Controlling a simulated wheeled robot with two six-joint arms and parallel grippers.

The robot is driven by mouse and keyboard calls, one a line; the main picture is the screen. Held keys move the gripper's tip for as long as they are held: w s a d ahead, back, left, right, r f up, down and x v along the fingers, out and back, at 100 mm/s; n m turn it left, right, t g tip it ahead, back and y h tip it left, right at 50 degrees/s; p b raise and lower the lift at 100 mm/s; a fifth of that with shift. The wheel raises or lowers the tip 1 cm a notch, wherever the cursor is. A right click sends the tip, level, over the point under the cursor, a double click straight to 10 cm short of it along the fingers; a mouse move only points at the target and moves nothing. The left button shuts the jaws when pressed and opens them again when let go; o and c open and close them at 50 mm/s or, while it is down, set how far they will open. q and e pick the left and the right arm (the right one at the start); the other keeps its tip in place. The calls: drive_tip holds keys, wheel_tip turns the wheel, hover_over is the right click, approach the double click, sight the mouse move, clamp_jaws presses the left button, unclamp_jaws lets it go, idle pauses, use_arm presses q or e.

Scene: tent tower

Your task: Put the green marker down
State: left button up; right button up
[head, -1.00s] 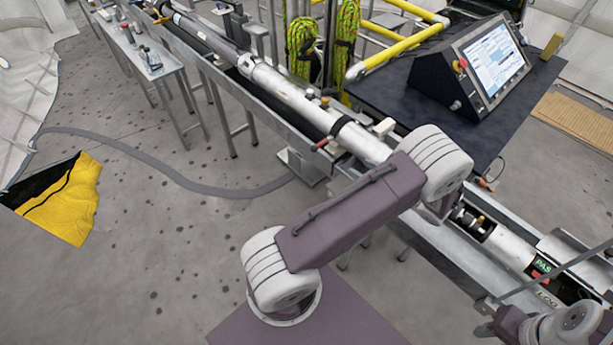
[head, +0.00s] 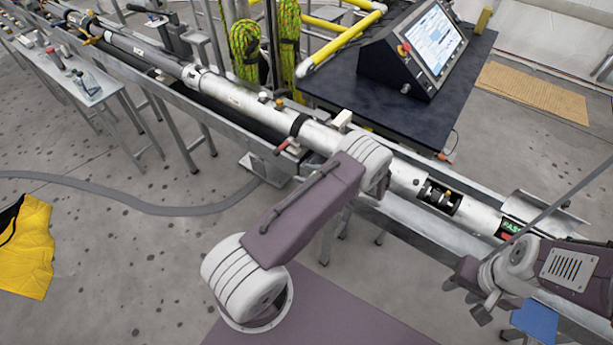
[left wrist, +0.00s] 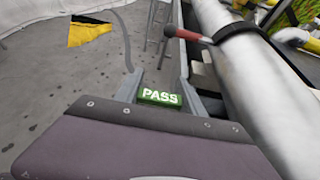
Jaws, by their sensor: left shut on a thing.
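The green marker (left wrist: 160,97), a small block with white PASS lettering, shows in the left wrist view. My left gripper (left wrist: 161,88) is shut on it, with one grey finger at each side. The grey floor lies behind it, and the white tube (left wrist: 258,75) runs close by on the right. In the head view, the left gripper and the marker are hidden behind my left arm. My right gripper (head: 466,298) is at the lower right; its jaw opening is unclear. Green lettering (head: 511,226) also shows on the tube near my right arm.
The long tube (head: 240,98) lies along a metal rail, with a red-handled part (head: 286,145) beside it. A console (head: 412,50) stands on a dark table (head: 340,88). A side bench (head: 92,97) holds small bottles. A yellow sheet (head: 27,250) lies on the floor.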

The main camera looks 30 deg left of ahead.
use_arm(q)
drive_tip(key=shift+f, duration=0.9)
drive_tip(key=o, duration=1.3)
drive_tip(key=shift+o, duration=0.2)
